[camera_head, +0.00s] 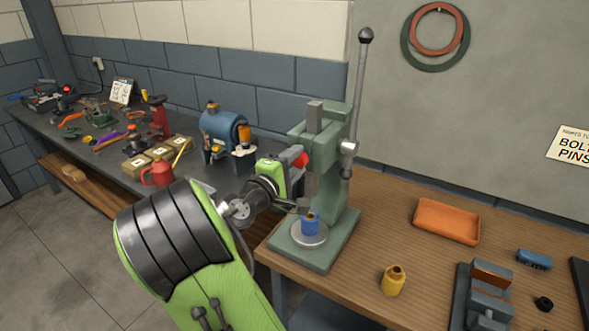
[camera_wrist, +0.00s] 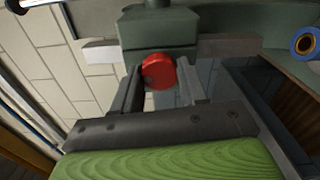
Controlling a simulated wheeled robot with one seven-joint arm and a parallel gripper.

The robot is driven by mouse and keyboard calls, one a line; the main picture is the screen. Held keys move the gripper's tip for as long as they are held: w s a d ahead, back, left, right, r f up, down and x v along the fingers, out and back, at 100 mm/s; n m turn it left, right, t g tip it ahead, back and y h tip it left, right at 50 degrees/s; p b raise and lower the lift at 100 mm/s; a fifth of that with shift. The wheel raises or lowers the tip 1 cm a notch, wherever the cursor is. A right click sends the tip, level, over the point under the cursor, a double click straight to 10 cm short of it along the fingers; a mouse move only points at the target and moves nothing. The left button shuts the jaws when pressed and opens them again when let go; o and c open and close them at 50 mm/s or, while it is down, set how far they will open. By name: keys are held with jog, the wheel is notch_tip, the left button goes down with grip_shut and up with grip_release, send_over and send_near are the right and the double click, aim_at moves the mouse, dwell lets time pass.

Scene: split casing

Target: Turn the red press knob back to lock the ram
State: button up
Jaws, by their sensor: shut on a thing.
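The red press knob (camera_wrist: 158,72) sits on the side of the green press, between my gripper's fingers in the wrist view. It also shows in the head view (camera_head: 301,159), partly hidden by my gripper. My gripper (camera_wrist: 157,88) is shut on the knob. The green press (camera_head: 329,150) stands upright on the wooden bench, its long lever (camera_head: 358,90) pointing up with a dark ball on top. The ram (camera_head: 314,116) shows as a grey bar above the press head. A blue part with a yellow centre (camera_head: 310,222) stands on the round plate (camera_head: 312,238) below.
A red can (camera_head: 158,173) and a blue grinder (camera_head: 222,126) stand on the left bench.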

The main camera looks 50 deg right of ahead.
jog(key=shift+f+m+b, duration=0.1)
jog(key=shift+m+b, duration=0.25)
jog(key=shift+m, duration=0.25)
jog(key=o, duration=1)
jog(key=shift+o, duration=0.2)
jog(key=s+a, duration=0.1)
jog(key=a, duration=1.4)
jog(key=shift+s+a+p, duration=0.25)
jog(key=shift+a+p, duration=0.15)
jog(key=shift+p, duration=0.05)
